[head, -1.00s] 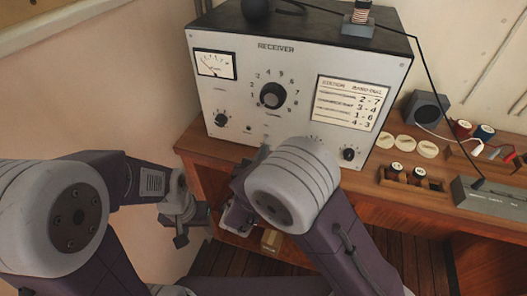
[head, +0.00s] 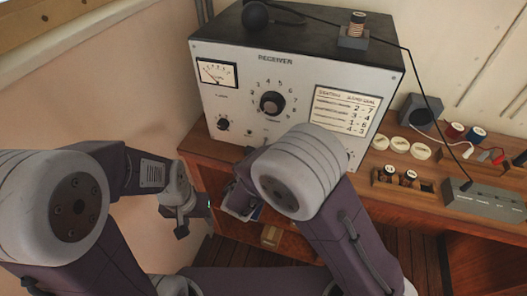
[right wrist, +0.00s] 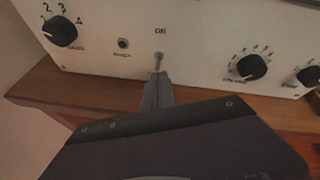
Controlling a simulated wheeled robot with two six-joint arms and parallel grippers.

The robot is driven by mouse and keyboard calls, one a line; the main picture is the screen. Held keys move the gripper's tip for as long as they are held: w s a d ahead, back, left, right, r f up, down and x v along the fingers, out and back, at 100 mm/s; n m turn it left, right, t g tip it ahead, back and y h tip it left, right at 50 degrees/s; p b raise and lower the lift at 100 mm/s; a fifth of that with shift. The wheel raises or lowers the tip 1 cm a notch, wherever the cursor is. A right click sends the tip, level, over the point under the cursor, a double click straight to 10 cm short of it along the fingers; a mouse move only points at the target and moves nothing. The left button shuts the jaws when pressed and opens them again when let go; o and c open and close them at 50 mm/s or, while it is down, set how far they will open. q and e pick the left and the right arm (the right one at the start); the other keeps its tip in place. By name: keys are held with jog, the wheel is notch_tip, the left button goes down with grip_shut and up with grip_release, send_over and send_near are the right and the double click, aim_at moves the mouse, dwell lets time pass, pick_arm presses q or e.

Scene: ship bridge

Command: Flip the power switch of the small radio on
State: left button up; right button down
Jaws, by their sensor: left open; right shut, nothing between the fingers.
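The small radio is a grey-white box marked RECEIVER (head: 300,75) on a wooden desk. Its power switch (right wrist: 158,62) is a small metal lever under an "ON" label in the right wrist view; it points up towards the label. My right gripper (right wrist: 158,84) is shut and empty, its tips just below the lever. I cannot tell whether they touch it. In the head view my right arm hides most of that gripper and the switch. My left gripper (head: 181,214) is open and empty, low at the left, away from the radio.
A large dial (head: 271,103) and a meter (head: 217,73) are on the radio's front. Knobs (right wrist: 251,67) flank the switch. A small dark speaker box (head: 420,112), spools (head: 453,130) and a grey strip box (head: 485,198) stand on the desk at right. Items lie on a lower shelf.

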notch_tip(320, 180, up, 2)
jog(key=g+y+p, duration=0.1)
jog(key=g+p, duration=0.3)
jog(key=p, duration=0.5)
jog(key=shift+p, duration=0.3)
jog(key=shift+r, duration=0.1)
jog(key=shift+r+p, duration=0.65)
jog(key=shift+r, duration=0.15)
jog(key=shift+f, duration=0.1)
